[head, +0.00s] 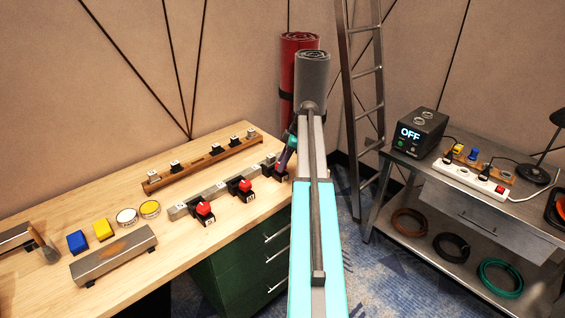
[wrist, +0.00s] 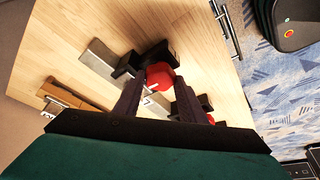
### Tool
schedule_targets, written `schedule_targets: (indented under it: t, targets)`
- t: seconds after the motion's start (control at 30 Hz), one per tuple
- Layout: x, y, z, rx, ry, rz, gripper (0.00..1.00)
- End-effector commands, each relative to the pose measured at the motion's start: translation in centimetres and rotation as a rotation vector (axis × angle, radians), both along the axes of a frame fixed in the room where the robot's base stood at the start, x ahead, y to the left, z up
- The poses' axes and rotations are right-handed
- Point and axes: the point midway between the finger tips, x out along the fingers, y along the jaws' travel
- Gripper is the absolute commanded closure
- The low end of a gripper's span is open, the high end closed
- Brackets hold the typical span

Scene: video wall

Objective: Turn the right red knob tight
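Three red knobs on black clamps sit along a grey bar (head: 213,191) on the wooden workbench. The left knob (head: 204,209) and middle knob (head: 245,186) are in plain view in the head view. The right red knob (head: 279,170) is largely hidden by my arm there. My gripper (head: 287,157) is at it, pointing down. In the wrist view the right red knob (wrist: 160,76) lies between the tips of my gripper (wrist: 160,88). The two fingers are apart, one on each side of the knob. I see no clear grip on it.
A wooden rail (head: 207,160) with several small pieces lies behind the bar. Blue (head: 77,242) and yellow blocks, round tins and a metal block (head: 114,254) are at the left. A ladder (head: 366,100) and metal cart (head: 466,191) stand at the right.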

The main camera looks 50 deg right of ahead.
Motion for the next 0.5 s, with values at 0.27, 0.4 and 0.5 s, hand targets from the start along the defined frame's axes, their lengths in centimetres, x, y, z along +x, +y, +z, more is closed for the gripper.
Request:
schedule_targets:
  t: [0.27, 0.4, 0.5]
  targets:
    - [-0.09, 0.00, -0.03, 0.000, 0.000, -0.021, 0.85]
    - [-0.16, 0.06, -0.08, 0.000, 0.000, -0.060, 0.85]
    - [-0.22, 0.11, -0.12, 0.000, 0.000, -0.106, 0.85]
